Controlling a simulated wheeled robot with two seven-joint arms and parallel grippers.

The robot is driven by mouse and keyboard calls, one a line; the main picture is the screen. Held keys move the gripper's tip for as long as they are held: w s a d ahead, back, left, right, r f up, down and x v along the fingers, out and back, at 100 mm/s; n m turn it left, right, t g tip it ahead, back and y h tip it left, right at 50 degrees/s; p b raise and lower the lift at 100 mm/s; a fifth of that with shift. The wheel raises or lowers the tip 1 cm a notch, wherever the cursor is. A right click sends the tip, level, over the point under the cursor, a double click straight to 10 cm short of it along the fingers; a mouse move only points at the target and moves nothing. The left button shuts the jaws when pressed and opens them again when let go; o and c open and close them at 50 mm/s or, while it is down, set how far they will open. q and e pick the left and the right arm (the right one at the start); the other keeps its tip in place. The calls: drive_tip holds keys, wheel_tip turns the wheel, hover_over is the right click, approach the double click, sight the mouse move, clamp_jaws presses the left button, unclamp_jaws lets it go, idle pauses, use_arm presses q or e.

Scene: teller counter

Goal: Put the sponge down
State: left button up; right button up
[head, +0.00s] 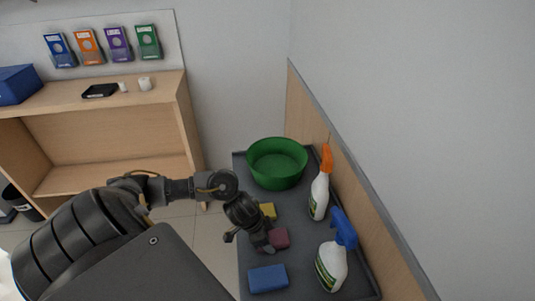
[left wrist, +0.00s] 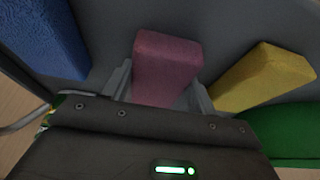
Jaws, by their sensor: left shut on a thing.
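A pink sponge (head: 281,238) is at the dark tray (head: 250,236), between a blue sponge (head: 268,278) and a yellow sponge (head: 268,210). My left gripper (head: 268,246) reaches down over the tray and is shut on the pink sponge. In the left wrist view the pink sponge (left wrist: 167,65) sits between the two fingers of my left gripper (left wrist: 161,88). The blue sponge (left wrist: 45,35) is on its left and the yellow sponge (left wrist: 265,75) on its right, both apart from it. I cannot tell whether the pink sponge touches the tray. My right gripper is not in view.
A green basin (head: 277,163) stands at the tray's far end. Two spray bottles, one with an orange head (head: 320,190) and one with a blue head (head: 333,262), stand along the tray's right side, near the wall. A wooden shelf unit (head: 100,125) stands at the left.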

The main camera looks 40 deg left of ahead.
use_arm(q)
drive_tip(key=shift+s+f, duration=0.1)
drive_tip(key=shift+f, duration=0.1)
drive_tip(key=o, duration=0.9)
drive_tip(key=shift+s+f, duration=0.25)
drive_tip(key=shift+s+d, duration=0.1)
drive_tip(key=shift+d, duration=0.05)
drive_tip(key=shift+b, duration=0.6)
drive_tip(key=v, duration=0.4)
drive_tip(key=w+p+v, duration=0.1)
drive_tip(key=v, duration=0.2)
drive_tip(key=w+v, duration=0.1)
drive_tip(key=v, duration=0.3)
drive_tip(key=shift+s+r+p, duration=0.15)
drive_tip(key=shift+r+p, duration=0.2)
drive_tip(key=shift+r, duration=0.3)
